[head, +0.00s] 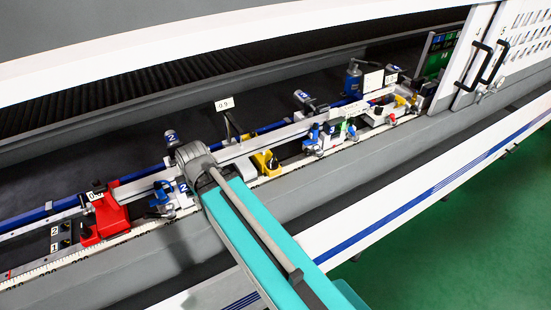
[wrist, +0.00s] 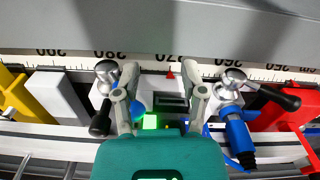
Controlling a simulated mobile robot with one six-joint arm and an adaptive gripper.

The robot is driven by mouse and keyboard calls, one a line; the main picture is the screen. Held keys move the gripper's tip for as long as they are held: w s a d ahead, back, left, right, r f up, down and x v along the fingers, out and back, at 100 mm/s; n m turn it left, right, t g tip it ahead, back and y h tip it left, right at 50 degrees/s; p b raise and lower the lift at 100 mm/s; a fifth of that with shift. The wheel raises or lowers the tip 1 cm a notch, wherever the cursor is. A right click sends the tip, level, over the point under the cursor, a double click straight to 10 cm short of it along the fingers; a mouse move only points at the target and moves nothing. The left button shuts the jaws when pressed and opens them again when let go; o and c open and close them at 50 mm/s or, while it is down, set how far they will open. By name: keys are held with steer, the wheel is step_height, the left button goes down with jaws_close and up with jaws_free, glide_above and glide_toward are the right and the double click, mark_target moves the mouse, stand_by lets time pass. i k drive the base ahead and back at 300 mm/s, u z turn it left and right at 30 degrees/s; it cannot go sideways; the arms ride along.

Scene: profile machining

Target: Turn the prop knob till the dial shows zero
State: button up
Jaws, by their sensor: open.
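My gripper (wrist: 165,85) is open, with its two grey fingers apart over a clamp unit in the wrist view. Between the fingers show a dark slot and a lit green square. I cannot tell whether the fingers touch anything. Silver round-topped levers with black handles stand at left (wrist: 107,72) and right (wrist: 234,78) of the fingers. In the head view a white display (head: 225,104) reads about 0.9, and another (head: 97,194) on a red block seems to read 0.0. I cannot clearly pick out the prop knob; my arm hides part of the bench.
A red clamp block (head: 108,216) stands at left and a yellow one (head: 265,162) beyond my gripper. Several numbered blue clamps line the rail. A ruler scale (wrist: 75,60) runs along the bench edge. A white cabinet (head: 500,50) is at upper right; green floor lies open at lower right.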

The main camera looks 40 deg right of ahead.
mark_target(272, 164)
steer(key=z, duration=0.1)
steer(key=k, duration=1.2)
steer(key=z, duration=1.25)
steer(key=i, duration=1.05)
steer(key=u, duration=0.05)
